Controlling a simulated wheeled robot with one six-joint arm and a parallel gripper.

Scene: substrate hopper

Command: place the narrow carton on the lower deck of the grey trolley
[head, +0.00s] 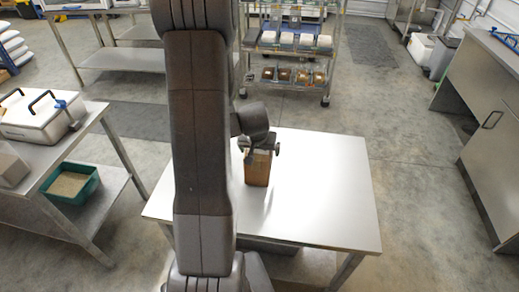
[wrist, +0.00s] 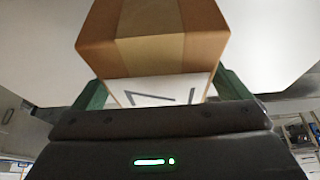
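The narrow carton (head: 257,170) is brown and upright over the pale table (head: 325,190) in the middle of the head view. I cannot tell whether its base touches the tabletop. My gripper (head: 262,148) is at the carton's upper end. In the wrist view, the carton (wrist: 152,52), with a tape strip and a white label, sits between the two green fingers (wrist: 160,92), which appear closed on its sides. A grey wire trolley on casters (head: 328,98) stands behind the table; its decks hold white and brown items. I cannot tell for sure that it is the task's trolley.
A steel bench (head: 48,155) at left carries a white lidded box (head: 40,115), with a green tray (head: 72,185) on its lower shelf. A steel cabinet (head: 490,135) stands at right. The floor (head: 405,140) between table and cabinet is clear. My arm hides part of the table.

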